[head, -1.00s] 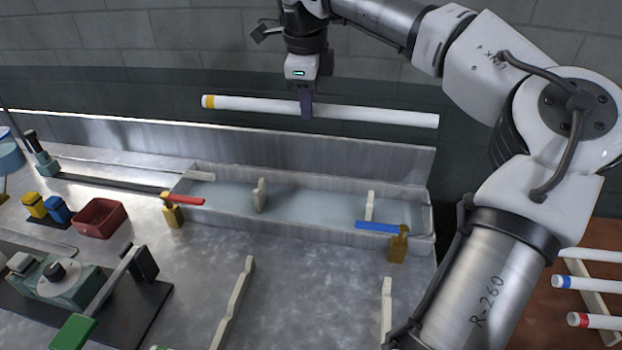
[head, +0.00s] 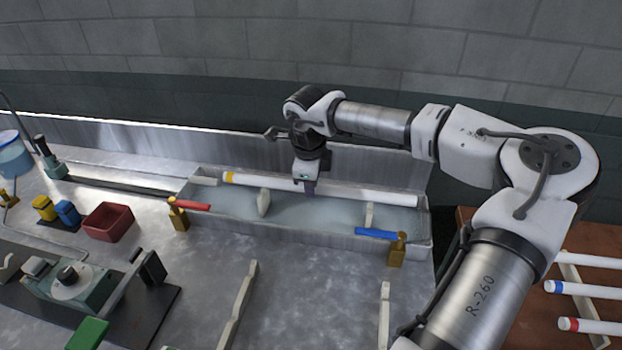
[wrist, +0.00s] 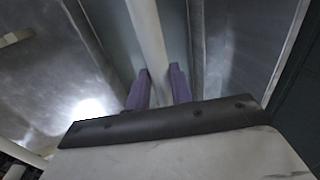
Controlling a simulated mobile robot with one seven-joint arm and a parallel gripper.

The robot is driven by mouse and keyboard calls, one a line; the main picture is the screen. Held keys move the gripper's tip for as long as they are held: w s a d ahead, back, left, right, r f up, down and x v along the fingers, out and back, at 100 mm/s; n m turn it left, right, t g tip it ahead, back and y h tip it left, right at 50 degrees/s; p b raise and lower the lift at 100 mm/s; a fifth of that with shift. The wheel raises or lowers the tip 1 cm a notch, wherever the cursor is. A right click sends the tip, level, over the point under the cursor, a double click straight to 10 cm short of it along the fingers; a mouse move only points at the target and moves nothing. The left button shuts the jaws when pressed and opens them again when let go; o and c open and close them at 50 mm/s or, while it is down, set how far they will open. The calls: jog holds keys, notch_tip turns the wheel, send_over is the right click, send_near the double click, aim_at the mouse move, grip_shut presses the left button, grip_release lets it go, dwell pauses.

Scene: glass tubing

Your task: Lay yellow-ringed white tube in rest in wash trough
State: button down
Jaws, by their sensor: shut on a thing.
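The white tube (head: 262,182) has a yellow ring near its left end and lies crosswise in my gripper (head: 308,188). My gripper is shut on the middle of the tube, pointing down over the wash trough (head: 330,238). The tube also shows between the purple fingers in the wrist view (wrist: 150,40). It runs lengthwise along the trough, above or near the two pale rest supports, the left one (head: 264,202) and the right one (head: 369,214). I cannot tell whether it touches them.
A tap with a red lever (head: 192,205) and one with a blue lever (head: 376,233) stand at the trough's front edge. More ringed tubes (head: 590,290) lie on a rack at right. A red bin (head: 108,222) stands at left. Pale stands (head: 238,300) are in front.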

jog(key=shift+f+b, duration=0.65)
jog(key=shift+b, duration=0.1)
jog(key=c, duration=1.2)
grip_release()
jog(key=shift+c, duration=0.2)
jog(key=shift+r+p, duration=0.75)
jog(key=shift+r, duration=0.2)
notch_tip(320, 180, up, 11)
jog(key=s+b, duration=0.2)
jog(key=shift+s+a+b, duration=0.15)
jog(key=shift+a+b, duration=0.05)
jog(key=shift+b, duration=0.15)
